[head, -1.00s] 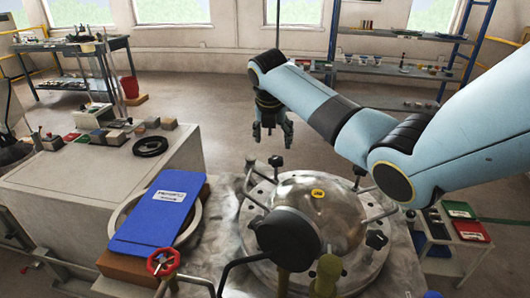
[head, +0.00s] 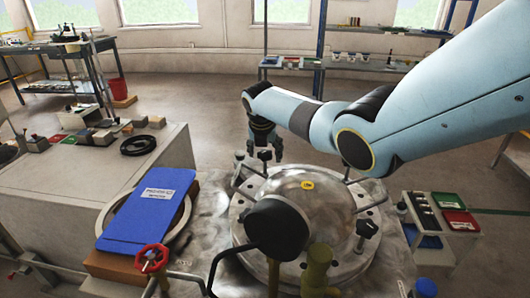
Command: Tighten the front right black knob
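A round metal vessel lid (head: 315,205) sits on a steel plate, with black knobs around its rim. The black knob at the front right (head: 367,229) stands on the lid's rim, apart from any gripper. My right gripper (head: 264,152) points down at the far left side of the lid, at or just behind another black knob (head: 264,156). Its two fingers look spread apart, one to each side of that knob; whether they touch it I cannot tell. My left gripper is not in view.
A large black disc (head: 277,226) rises at the lid's front. A blue binder (head: 150,208) lies on a metal ring to the left, behind a red valve wheel (head: 151,258). A small cart with trays (head: 440,215) stands at right.

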